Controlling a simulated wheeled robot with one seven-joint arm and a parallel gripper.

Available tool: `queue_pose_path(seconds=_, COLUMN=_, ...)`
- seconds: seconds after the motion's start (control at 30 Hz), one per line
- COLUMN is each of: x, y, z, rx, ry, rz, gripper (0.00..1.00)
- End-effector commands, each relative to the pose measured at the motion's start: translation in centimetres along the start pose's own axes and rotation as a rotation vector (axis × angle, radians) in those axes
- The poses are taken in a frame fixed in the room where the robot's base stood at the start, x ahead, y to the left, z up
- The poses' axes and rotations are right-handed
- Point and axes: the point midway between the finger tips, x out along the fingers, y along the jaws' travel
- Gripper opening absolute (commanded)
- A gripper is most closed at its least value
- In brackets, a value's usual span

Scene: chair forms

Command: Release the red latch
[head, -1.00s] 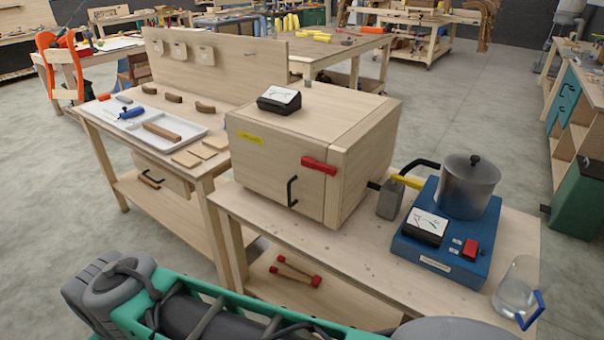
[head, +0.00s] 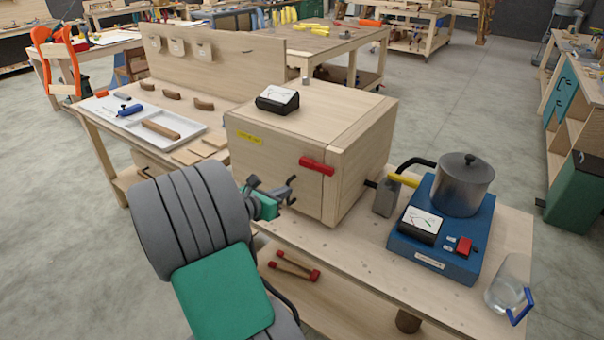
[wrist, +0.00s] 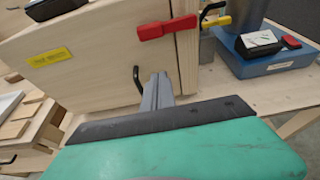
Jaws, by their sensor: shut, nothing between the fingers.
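The red latch (head: 317,166) lies nearly level across the seam at the right of the wooden box's (head: 262,160) front. In the wrist view the red latch (wrist: 167,27) is at the top, above the fingers. My gripper (head: 289,192) is in front of the box's door, below and left of the latch and apart from it. In the wrist view my gripper (wrist: 160,82) is shut and empty, its fingers pointing at the door. The black door handle (wrist: 138,78) stands beside the fingertips; in the head view my gripper overlaps it.
A gauge (head: 277,98) sits on the box. A blue burner unit (head: 432,255) with a metal pot (head: 463,185) stands right of the box, with a glass beaker (head: 508,285) near the bench's right end. A white tray (head: 170,138) is on the left table.

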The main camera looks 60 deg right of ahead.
Motion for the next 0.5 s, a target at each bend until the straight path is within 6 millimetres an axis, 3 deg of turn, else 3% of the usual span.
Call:
queue_pose_path(seconds=0.27, x=1.1, y=0.0, z=-0.1, rx=0.002, ry=0.004, rz=-0.002, gripper=0.00)
queue_pose_path(seconds=0.5, x=6.0, y=-0.1, z=0.1, rx=0.004, ry=0.004, rz=-0.004, gripper=0.00)
